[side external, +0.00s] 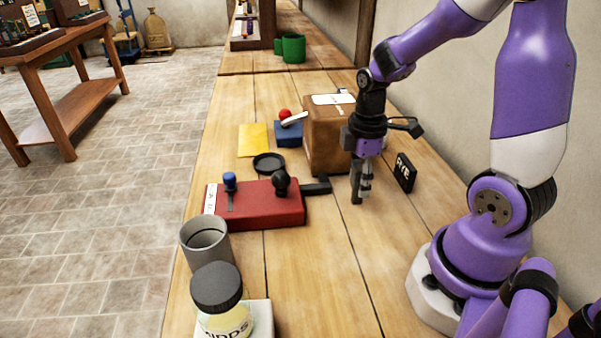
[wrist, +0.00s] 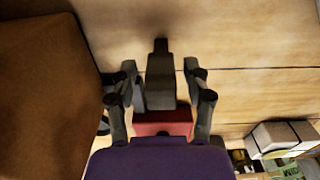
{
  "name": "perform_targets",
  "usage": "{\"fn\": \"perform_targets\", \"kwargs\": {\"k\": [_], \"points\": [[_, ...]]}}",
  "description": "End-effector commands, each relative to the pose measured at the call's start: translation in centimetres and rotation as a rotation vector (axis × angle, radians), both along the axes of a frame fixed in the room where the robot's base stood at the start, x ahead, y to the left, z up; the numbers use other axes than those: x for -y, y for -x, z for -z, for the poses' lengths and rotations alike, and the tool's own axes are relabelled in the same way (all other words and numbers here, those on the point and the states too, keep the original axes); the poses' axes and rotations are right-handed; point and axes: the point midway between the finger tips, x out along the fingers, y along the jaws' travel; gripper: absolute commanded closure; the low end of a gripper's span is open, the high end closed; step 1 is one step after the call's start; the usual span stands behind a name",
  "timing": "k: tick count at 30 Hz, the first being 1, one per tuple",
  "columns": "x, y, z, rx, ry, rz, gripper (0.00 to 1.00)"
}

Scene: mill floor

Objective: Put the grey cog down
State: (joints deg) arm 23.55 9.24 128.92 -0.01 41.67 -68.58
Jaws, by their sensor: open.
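My gripper (side external: 361,192) points down over the bench, to the right of the red box (side external: 265,203) and in front of the brown crate (side external: 328,140). In the wrist view its two fingers (wrist: 161,70) stand apart, open. Between them in that view shows a dark grey piece with a narrow stem (wrist: 160,90), which looks like the bracket (side external: 318,187) on the red box's right side. No part that I can clearly tell as a grey cog shows in either view.
The crate stands close to my gripper. A black sign (side external: 405,173) stands to its right. A black round dish (side external: 268,163), yellow sheet (side external: 253,140) and blue block (side external: 289,134) lie left. A grey cup (side external: 205,243) and lidded jar (side external: 220,300) stand in front. Bare bench lies below my gripper.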

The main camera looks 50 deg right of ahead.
Motion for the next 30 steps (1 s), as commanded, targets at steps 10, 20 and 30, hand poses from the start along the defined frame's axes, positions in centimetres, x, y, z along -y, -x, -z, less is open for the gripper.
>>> {"fn": "perform_targets", "kwargs": {"k": [10, 20, 30], "points": [[0.1, -0.2, -4.7, 0.01, 0.004, 0.0, 0.43], [0.0, -0.1, -11.2, 0.004, 0.002, 0.0, 0.43], [-5.2, 0.9, -13.5, 0.232, 0.008, 0.336, 0.43]]}}
